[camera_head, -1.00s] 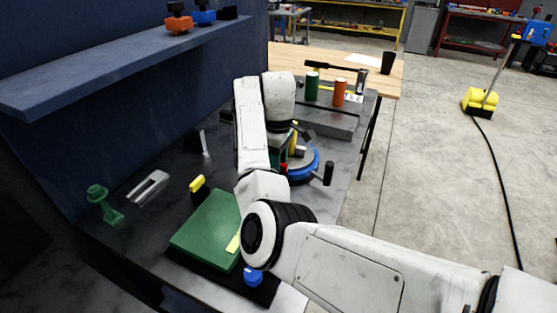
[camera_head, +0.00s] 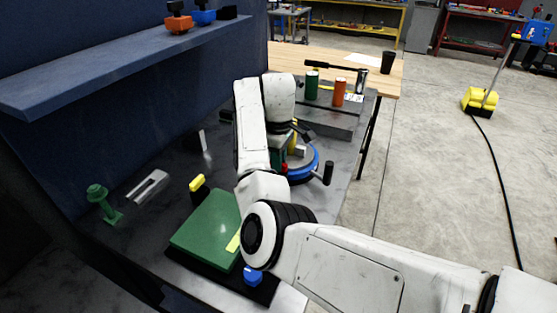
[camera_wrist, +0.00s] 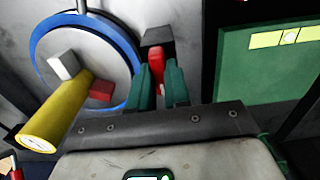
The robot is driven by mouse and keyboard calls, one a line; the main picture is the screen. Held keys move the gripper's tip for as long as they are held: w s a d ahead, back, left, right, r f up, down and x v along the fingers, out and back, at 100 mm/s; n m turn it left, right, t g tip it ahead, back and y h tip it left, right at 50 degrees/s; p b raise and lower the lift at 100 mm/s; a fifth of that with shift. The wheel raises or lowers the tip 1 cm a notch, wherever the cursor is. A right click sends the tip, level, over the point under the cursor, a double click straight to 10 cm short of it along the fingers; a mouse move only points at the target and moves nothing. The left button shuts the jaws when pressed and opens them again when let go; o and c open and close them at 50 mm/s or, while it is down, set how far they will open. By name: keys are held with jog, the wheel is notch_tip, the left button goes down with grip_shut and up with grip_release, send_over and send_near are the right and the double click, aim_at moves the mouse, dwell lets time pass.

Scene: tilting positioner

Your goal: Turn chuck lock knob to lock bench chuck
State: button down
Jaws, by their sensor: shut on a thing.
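The bench chuck (camera_wrist: 38,45) has a blue rim around a grey face and fills the left of the wrist view. White and red blocks sit on its face, with a yellow cylinder (camera_wrist: 55,118) beside them. In the head view its blue rim (camera_head: 313,165) shows partly behind my arm. A red knob (camera_wrist: 156,62), apparently the chuck lock knob, stands against a black block just right of the rim. My gripper (camera_wrist: 161,75) has its green fingers closed on the red knob, one on either side. The arm hides most of the gripper in the head view.
A black handle (camera_head: 328,173) sticks out at the chuck's right. A green plate (camera_head: 205,230) lies at the front left, with a blue knob (camera_head: 252,276) near its front corner. Green (camera_head: 312,86) and orange (camera_head: 339,93) cylinders stand behind. A blue shelf (camera_head: 130,60) overhangs the left.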

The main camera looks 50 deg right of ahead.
jog(key=shift+r+m+p, duration=0.1)
jog(key=shift+m+p, duration=0.2)
jog(key=shift+p, duration=0.05)
jog(key=m+p, duration=0.2)
jog(key=shift+r+m, duration=0.1)
jog(key=shift+m, duration=0.2)
jog(key=m+p, duration=0.3)
jog(key=m, duration=0.2)
jog(key=m+p, duration=0.1)
jog(key=m, duration=0.4)
jog(key=m+p, duration=0.1)
jog(key=m, duration=0.3)
jog(key=shift+m, duration=0.3)
jog(key=c, duration=1.1)
grip_release()
jog(key=shift+f, duration=0.2)
